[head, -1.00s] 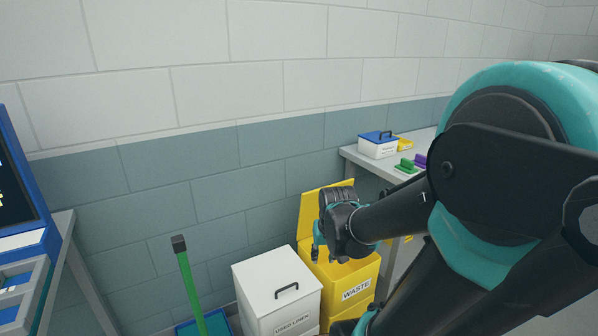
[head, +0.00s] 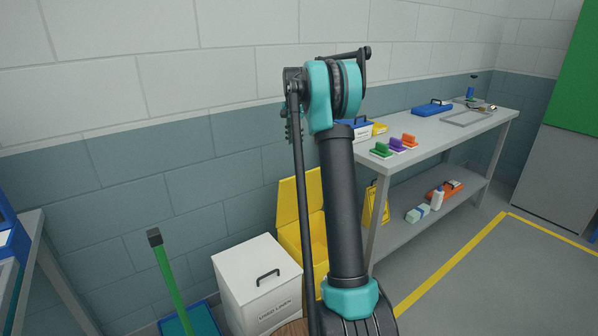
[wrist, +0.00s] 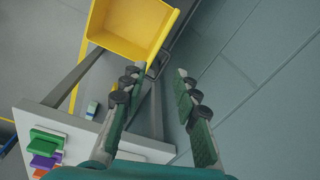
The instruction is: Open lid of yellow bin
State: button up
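The yellow bin (head: 320,262) stands against the wall, right of the white bin, partly hidden by my arm. Its lid (head: 288,205) stands raised at the back, by the wall. My gripper (head: 292,127) is high above the bin near the wall, partly hidden by my arm links. In the wrist view, my gripper's fingers (wrist: 159,102) are spread apart with nothing between them. The yellow bin's open top (wrist: 130,28) shows beyond the fingertips, apart from them.
A white used-linen bin (head: 255,285) stands left of the yellow bin. A green-handled tool (head: 170,272) is farther left. A grey bench (head: 445,141) with brushes and boxes runs along the right. Marked floor (head: 510,265) in front of it is clear.

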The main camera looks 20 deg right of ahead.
jog(key=w+d+f+m+g, duration=0.1)
jog(key=w+d+m, duration=0.25)
jog(key=w, duration=0.45)
jog(key=f, duration=1.7)
jog(key=shift+s+d+f, duration=0.2)
jog(key=shift+s+d, duration=0.05)
jog(key=shift+d, duration=0.05)
grip_shut()
